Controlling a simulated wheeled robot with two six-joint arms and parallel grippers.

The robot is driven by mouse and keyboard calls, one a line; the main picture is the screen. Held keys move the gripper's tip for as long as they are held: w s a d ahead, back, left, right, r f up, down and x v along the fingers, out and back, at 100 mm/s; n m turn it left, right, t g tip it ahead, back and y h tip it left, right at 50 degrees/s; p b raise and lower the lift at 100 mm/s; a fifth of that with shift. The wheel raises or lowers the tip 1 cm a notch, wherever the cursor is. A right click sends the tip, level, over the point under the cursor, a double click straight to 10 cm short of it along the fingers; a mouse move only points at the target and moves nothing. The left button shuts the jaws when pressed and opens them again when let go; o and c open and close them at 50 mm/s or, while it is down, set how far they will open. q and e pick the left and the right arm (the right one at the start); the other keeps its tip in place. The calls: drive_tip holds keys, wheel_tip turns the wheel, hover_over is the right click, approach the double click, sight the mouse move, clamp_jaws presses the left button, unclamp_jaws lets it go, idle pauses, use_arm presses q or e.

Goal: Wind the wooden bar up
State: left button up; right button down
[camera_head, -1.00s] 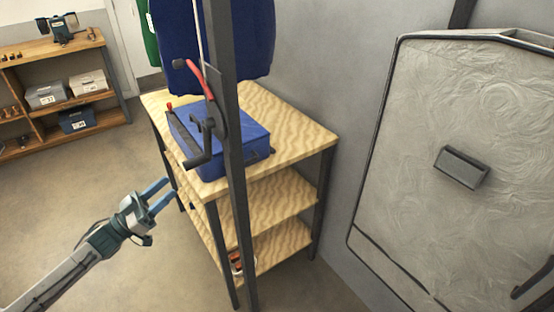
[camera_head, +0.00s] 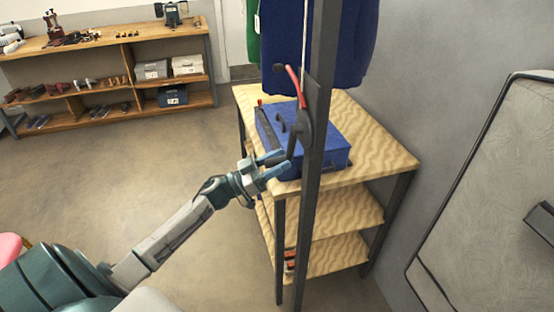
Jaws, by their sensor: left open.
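A dark winch with a crank (camera_head: 293,143) is fixed to the grey upright post (camera_head: 318,150). A lever with a red sleeve (camera_head: 293,82) rises from the winch to the upper left. A pale rope (camera_head: 304,45) runs up along the post. My left gripper (camera_head: 281,164) is open at the lower end of the crank, its blue fingers pointing right. I cannot tell whether the crank's grip lies between the fingers, which partly hide it. The wooden bar is out of view above. My right gripper is not in view.
A blue case (camera_head: 325,150) lies on a wooden shelf unit (camera_head: 385,150) behind the post. Blue clothing (camera_head: 350,45) hangs above it. A grey textured panel (camera_head: 500,200) stands at right. A workbench (camera_head: 110,38) is at the far left, with open floor between.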

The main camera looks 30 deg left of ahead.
use_arm(q)
clamp_jaws()
drive_tip(key=shift+w+a+r+m+h+b, duration=0.15)
drive_tip(key=shift+a+m+h+b, duration=0.05)
drive_tip(key=shift+m+h+b, duration=0.1)
